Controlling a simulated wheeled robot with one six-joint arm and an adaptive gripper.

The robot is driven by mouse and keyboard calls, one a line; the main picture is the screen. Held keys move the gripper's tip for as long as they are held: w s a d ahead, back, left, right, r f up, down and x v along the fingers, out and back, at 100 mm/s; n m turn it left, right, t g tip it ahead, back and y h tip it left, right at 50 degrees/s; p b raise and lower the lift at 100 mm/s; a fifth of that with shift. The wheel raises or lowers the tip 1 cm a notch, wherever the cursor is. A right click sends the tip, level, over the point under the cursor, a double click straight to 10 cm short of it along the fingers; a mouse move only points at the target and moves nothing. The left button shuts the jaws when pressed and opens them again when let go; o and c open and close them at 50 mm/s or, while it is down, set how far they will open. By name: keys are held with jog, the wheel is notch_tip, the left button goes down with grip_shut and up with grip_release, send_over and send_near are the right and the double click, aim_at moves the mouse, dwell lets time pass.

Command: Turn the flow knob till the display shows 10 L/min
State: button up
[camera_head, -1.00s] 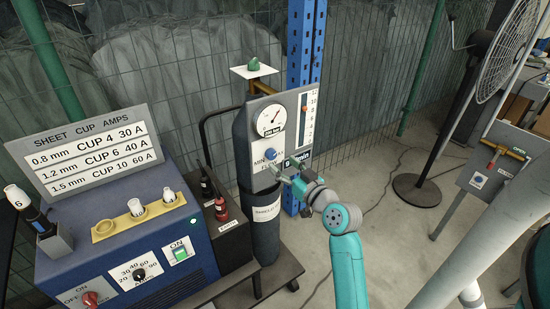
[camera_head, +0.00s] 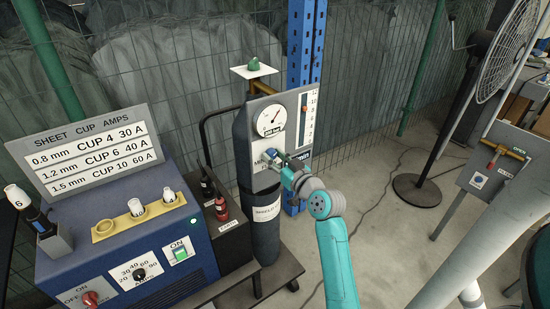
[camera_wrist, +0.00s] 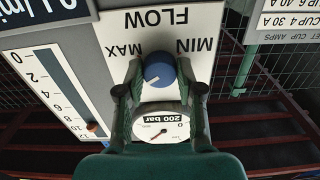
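The blue flow knob (camera_wrist: 159,70) sits on the grey panel between the MIN and MAX labels, upside down in the wrist view. A white mark shows on its face. My gripper (camera_wrist: 160,82) has one finger on each side of the knob, with small gaps seeming to remain. In the head view my gripper (camera_head: 286,161) is at the panel front and partly covers the knob. The dark L/min display (camera_wrist: 40,12) is cut off in the wrist view, and its number cannot be read surely. In the head view my gripper partly hides the display (camera_head: 304,155).
A 200 bar gauge (camera_head: 271,120) and a flow scale with an orange float (camera_head: 304,107) are on the same panel. A blue welding unit (camera_head: 135,255) stands to the left. A fan (camera_head: 500,55) and a valve board (camera_head: 490,165) stand to the right.

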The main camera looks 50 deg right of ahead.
jog(key=shift+m, duration=0.8)
jog(key=o, duration=1.2)
jog(key=shift+c, duration=0.2)
jog(key=v, duration=1.2)
jog(key=shift+a, duration=0.1)
